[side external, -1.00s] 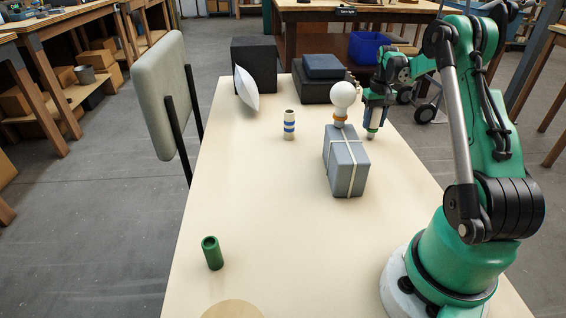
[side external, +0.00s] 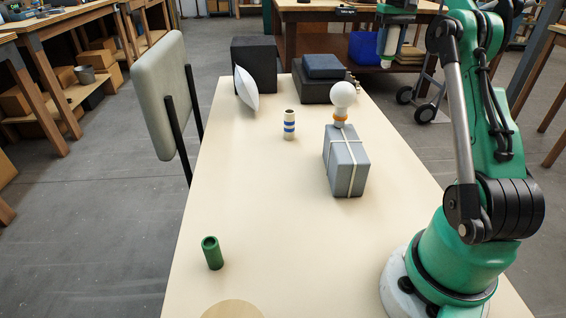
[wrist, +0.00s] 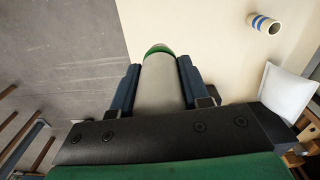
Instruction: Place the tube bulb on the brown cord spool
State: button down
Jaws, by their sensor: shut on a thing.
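My gripper (wrist: 158,78) is shut on the tube bulb (wrist: 162,90), a pale grey-white cylinder with a green end pointing away from the wrist. In the side view my gripper (side external: 391,30) and the tube bulb (side external: 390,42) are high up, past the table's right edge in the picture, with the green end down.
A blue-and-white striped cylinder (side external: 289,125) and a green hollow cylinder (side external: 212,253) stand on the table (side external: 260,210). A white cushion (side external: 246,88), a black box (side external: 254,62) and a dark case (side external: 318,88) are at the back.

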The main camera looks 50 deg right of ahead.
jog(key=shift+w+a+r, duration=0.15)
jog(key=shift+r, duration=0.05)
jog(key=w+a+r+n, duration=0.3)
jog(key=w+a+n, duration=0.5)
jog(key=a, duration=0.7)
jog(key=w+a+r+n, duration=0.1)
jog(key=a+n, duration=0.2)
jog(key=a, duration=0.7)
jog(key=w+a+r+n, duration=0.15)
jog(key=a+n, duration=0.25)
jog(key=a, duration=0.5)
notch_tip(320, 180, up, 3)
jog(key=n, duration=1.5)
send_over(222, 317)
jog(key=s, duration=0.2)
jog(key=shift+n, duration=0.3)
jog(key=f, duration=2)
jog(key=shift+s+a, duration=0.1)
jog(key=shift+a, duration=0.3)
jog(key=shift+f, duration=0.15)
jog(key=shift+c, duration=2.1)
grip_release()
